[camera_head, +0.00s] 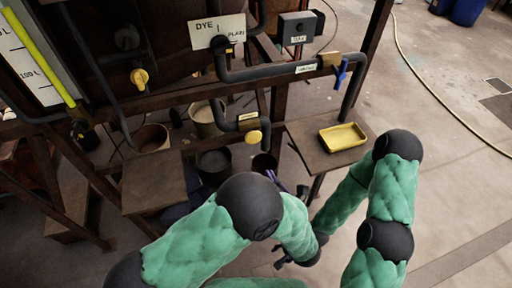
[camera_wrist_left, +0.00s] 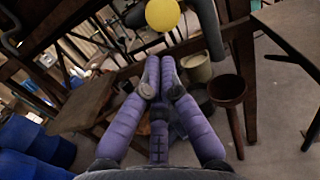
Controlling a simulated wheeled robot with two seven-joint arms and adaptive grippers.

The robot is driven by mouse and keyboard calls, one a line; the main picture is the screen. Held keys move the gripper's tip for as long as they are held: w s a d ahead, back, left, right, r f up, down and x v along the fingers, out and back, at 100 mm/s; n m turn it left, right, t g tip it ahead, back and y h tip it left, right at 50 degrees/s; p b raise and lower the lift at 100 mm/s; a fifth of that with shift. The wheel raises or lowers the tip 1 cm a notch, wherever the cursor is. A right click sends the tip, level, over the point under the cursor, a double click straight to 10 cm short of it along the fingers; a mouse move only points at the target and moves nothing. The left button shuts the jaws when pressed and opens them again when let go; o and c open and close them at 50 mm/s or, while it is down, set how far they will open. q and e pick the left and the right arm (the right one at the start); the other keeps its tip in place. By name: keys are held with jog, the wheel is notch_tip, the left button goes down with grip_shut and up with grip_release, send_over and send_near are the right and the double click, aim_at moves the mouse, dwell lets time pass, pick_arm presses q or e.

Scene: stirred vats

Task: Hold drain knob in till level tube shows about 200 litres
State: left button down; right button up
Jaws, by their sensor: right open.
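The level tube (camera_head: 38,57) is at the upper left of the head view. Yellow liquid fills its visible length, past the 100 L mark and a higher, partly cut mark; I cannot make out the liquid's top. A round yellow knob (camera_head: 252,138) sits on a low pipe with a small unreadable tag. It also shows in the left wrist view (camera_wrist_left: 162,14), beyond the fingertips. My left gripper (camera_head: 272,177) is below the knob, apart from it. Its purple fingers (camera_wrist_left: 158,68) are together and empty. My right gripper (camera_head: 281,263) is open, low and partly hidden by my arms.
Another yellow knob (camera_head: 139,77) is on the vat's side. A blue valve handle (camera_head: 341,72) is on the right pipe. A yellow tray (camera_head: 342,137) lies on a small stand. Buckets (camera_head: 206,118) stand under the frame. Open floor lies to the right.

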aim_at(253, 140)
pick_arm(q)
jog(key=b+x, duration=0.2)
jog(key=x, duration=1)
jog(key=shift+w+b, duration=0.1)
jog(key=shift+b, duration=0.2)
jog(key=shift+x, duration=1)
jog(key=shift+r, duration=0.15)
dwell(5.3)
